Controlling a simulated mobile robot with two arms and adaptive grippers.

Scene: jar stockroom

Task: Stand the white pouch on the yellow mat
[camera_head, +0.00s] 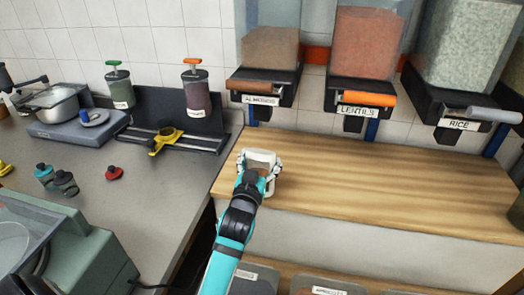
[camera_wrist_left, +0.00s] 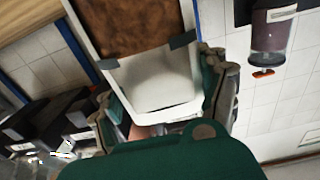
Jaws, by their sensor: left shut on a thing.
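The white pouch (camera_head: 262,158) is held in my left gripper (camera_head: 259,171) over the wooden counter, near its left end. In the left wrist view the white pouch (camera_wrist_left: 160,75) fills the upper middle, with a brown panel on it, and my left gripper's fingers (camera_wrist_left: 165,105) close on its two sides. I cannot tell whether the pouch touches the counter. No yellow mat can be made out in either view. My right gripper is not in view.
A grey worktop with pump bottles, a yellow slider (camera_head: 164,141) and a pot (camera_head: 55,105) lies left.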

